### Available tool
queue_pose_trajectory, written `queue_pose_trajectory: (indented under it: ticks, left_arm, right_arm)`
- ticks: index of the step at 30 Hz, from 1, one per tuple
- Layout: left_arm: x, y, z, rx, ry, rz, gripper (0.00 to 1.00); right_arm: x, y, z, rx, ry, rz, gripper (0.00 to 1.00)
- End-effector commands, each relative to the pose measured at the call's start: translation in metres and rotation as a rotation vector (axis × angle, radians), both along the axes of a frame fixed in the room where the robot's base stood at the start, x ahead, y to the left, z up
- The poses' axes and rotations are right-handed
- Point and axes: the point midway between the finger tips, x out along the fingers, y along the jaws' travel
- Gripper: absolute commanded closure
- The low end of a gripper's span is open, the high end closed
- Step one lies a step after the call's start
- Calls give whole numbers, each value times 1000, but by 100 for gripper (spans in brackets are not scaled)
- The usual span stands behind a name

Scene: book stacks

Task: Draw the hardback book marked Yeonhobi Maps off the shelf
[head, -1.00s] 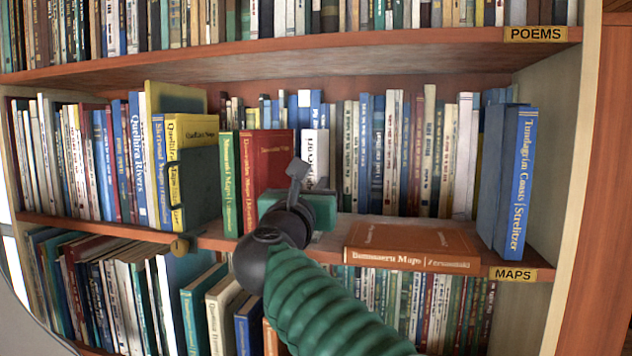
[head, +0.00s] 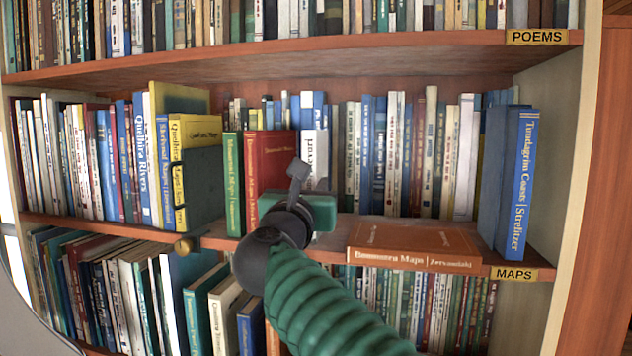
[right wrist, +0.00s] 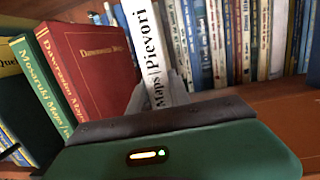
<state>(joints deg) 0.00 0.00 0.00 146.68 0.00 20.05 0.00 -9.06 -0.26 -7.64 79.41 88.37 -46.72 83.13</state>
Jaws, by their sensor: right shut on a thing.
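A white hardback (head: 314,145) stands upright on the middle shelf, right of a red book. In the right wrist view its spine (right wrist: 153,45) shows "Maps | Pievori"; the start of the title is hidden, so I cannot read Yeonhobi. My right gripper (head: 302,180) is at the lower part of this book, shut on it. My left gripper is not in view.
A red book (head: 270,160) and a green book (head: 232,180) stand to the left. A brown book (head: 415,245) lies flat near the shelf's front edge at right. A blue book (head: 520,185) stands beyond it. A brass knob (head: 187,244) sits at the shelf edge.

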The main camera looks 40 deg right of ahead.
Motion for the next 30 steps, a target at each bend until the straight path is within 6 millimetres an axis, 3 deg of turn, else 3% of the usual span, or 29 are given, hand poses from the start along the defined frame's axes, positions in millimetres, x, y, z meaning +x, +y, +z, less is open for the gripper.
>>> queue_pose_trajectory:
  ticks: [14,30]
  left_arm:
    - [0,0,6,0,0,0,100]
    - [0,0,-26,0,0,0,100]
  right_arm:
    - [-3,0,12,-1,-2,-1,100]
    - [-51,52,9,0,-5,3,100]
